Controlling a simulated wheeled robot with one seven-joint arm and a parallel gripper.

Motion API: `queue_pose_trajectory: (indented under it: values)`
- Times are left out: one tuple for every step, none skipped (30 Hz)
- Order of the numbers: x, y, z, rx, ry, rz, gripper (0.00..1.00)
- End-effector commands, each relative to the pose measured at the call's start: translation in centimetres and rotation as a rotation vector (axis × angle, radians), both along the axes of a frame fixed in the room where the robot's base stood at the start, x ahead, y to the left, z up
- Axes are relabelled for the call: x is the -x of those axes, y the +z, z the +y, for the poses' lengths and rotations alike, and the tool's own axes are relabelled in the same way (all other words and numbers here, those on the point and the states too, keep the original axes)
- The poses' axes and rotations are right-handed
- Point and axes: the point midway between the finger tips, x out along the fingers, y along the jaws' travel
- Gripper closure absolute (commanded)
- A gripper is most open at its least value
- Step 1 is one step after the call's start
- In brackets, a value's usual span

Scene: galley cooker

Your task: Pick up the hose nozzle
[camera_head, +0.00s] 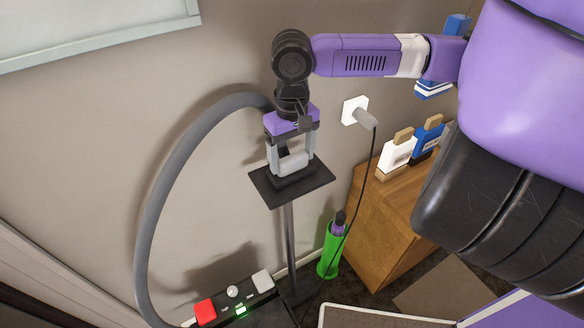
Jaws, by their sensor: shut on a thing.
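My gripper (292,164) is shut on a light grey, rounded piece (293,162), which I take to be the hose nozzle. It lies between the two grey fingers, just over a dark block (293,181) on a black square plate (262,188). I cannot tell whether the piece touches the block or is clear of it. A thick grey hose (170,170) arches up from the lower left and passes out of sight behind my gripper's wrist. Where the hose joins the nozzle is hidden.
The plate stands on a metal post (288,240). A device with a red button (205,312) and green display is at the bottom. A wooden cabinet (377,235), green holder (329,252) and plugged-in cord (375,145) are right. The wall (90,140) is close behind.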

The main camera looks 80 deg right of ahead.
Motion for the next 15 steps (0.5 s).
queue_pose_trajectory:
  values:
    - [0.0,0.0,0.0,0.0,0.0,0.0,0.7]
    - [0.0,0.0,0.0,0.0,0.0,0.0,0.7]
    - [0.0,0.0,0.0,0.0,0.0,0.0,0.7]
    - [0.0,0.0,0.0,0.0,0.0,0.0,0.7]
    - [0.0,0.0,0.0,0.0,0.0,0.0,0.7]
    - [0.0,0.1,0.0,0.0,0.0,0.0,0.7]
    - [0.0,0.1,0.0,0.0,0.0,0.0,0.7]
    - [0.0,0.1,0.0,0.001,0.0,-0.001,0.7]
    - [0.0,0.3,0.0,0.001,0.0,-0.001,0.7]
    - [0.0,0.4,0.0,0.001,0.0,-0.001,0.7]
    - [0.0,0.6,0.0,0.001,0.0,0.0,0.7]
    - [0.0,0.9,0.0,0.001,0.0,0.0,0.7]
    - [0.0,1.1,-0.1,0.002,0.0,-0.001,0.7]
    - [-0.1,1.5,-0.1,0.002,0.0,-0.002,0.7]
    - [-0.1,2.0,0.0,0.002,0.0,-0.001,0.7]
